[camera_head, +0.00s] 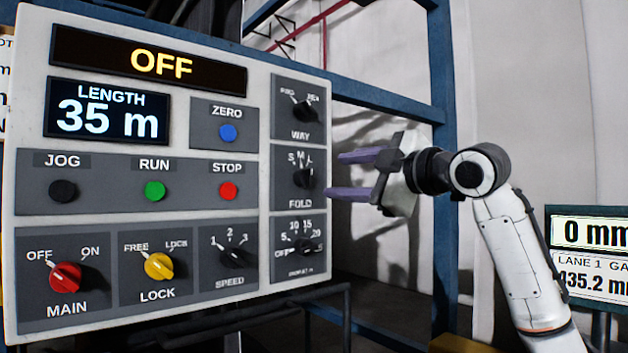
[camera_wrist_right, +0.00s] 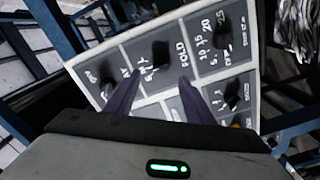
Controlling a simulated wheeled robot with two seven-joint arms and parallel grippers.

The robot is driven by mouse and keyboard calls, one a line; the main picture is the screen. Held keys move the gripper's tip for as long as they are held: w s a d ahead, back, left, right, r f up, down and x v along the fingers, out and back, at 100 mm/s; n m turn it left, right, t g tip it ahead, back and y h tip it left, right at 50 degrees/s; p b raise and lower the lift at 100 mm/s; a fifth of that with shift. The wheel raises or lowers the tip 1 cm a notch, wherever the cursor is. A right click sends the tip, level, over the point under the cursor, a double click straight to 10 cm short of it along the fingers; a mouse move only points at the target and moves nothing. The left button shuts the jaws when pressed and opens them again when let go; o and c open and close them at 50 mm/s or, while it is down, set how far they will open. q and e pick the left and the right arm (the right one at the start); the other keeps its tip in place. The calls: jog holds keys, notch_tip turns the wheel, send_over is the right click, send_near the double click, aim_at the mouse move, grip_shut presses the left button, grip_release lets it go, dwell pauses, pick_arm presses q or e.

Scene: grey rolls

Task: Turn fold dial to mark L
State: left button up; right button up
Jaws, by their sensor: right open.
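The black FOLD dial (camera_head: 305,178) sits on the right column of the control panel, between the WAY and lower dials. Its marks S and M show above it, and the L mark is hard to read. Which mark its pointer faces is not clear. In the right wrist view the FOLD dial (camera_wrist_right: 161,53) lies ahead, between the lines of the two fingers. My right gripper (camera_head: 334,176) is open and empty, its purple fingers pointing at the dial from the right. The fingers also show in the wrist view (camera_wrist_right: 160,80), apart from the dial. My left gripper is out of view.
The WAY dial (camera_head: 305,107) is above and another dial (camera_head: 304,246) below, both close to FOLD. The SPEED dial (camera_head: 237,256) is lower left. The display (camera_head: 160,64) reads OFF. A blue frame post (camera_head: 444,200) stands behind my right arm.

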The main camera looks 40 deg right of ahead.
aim_at(312, 178)
jog(key=w, duration=0.5)
jog(key=w+p, duration=0.1)
jog(key=w, duration=0.2)
jog(key=shift+w+a, duration=0.25)
jog(key=shift+a, duration=0.15)
jog(key=shift+w, duration=0.3)
